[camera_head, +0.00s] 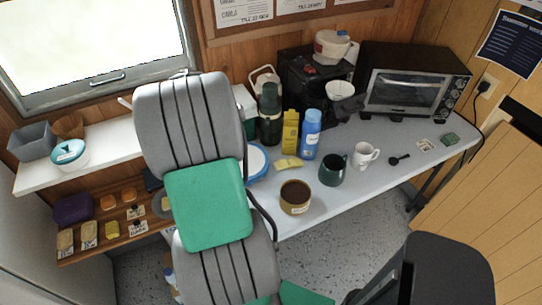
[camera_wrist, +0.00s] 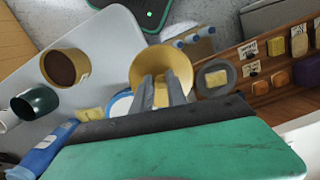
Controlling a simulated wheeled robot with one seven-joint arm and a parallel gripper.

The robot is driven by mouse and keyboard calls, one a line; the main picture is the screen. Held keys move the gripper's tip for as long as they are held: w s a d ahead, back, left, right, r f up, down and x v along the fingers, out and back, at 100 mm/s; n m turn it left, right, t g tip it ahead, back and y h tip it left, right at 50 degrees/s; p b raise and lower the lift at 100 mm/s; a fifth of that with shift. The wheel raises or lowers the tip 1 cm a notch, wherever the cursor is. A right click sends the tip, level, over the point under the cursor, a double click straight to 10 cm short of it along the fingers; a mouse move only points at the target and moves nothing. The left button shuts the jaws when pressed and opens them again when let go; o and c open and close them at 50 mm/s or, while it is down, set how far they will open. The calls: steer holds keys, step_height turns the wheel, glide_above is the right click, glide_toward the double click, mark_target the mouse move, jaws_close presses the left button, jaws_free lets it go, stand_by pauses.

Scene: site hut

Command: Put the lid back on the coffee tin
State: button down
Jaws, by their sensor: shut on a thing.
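The coffee tin (camera_head: 295,197) stands upright and open on the table near its front edge, with brown contents. In the wrist view the tin (camera_wrist: 83,65) is at the upper left. My gripper (camera_wrist: 159,76) is shut on a round yellow lid (camera_wrist: 148,62), seen in the wrist view with the two grey fingers against it. The lid is held to the right of the tin in that view, apart from it. In the head view my arm hides the gripper and the lid.
A dark green mug (camera_head: 333,170), a white mug (camera_head: 363,157) and a yellow sponge (camera_head: 288,164) are near the tin. A blue bottle (camera_head: 310,135), yellow box (camera_head: 290,133) and toaster oven (camera_head: 415,88) stand behind. A low shelf (camera_wrist: 258,88) holds labelled items.

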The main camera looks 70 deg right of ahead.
steer(key=s+d+m+t+p, duration=0.15)
steer(key=s+d+m, duration=0.35)
steer(key=s, duration=0.7)
steer(key=s+d+m+g+p, duration=0.1)
steer(key=s+d+m+p, duration=0.35)
steer(key=s, duration=0.75)
steer(key=shift+n+t, duration=0.25)
steer(key=shift+n, duration=0.3)
steer(key=f+b, duration=0.2)
steer(key=d+f+b, duration=0.1)
steer(key=f, duration=0.1)
steer(key=f+b, duration=0.2)
steer(key=f, duration=0.1)
steer(key=shift+d+b, duration=0.3)
steer(key=shift+d, duration=0.05)
steer(key=shift+w+a+r, duration=0.1)
steer(key=shift+a, duration=0.1)
steer(key=shift+f, duration=0.2)
steer(key=c, duration=1.3)
jaws_free()
steer(key=shift+o, duration=0.8)
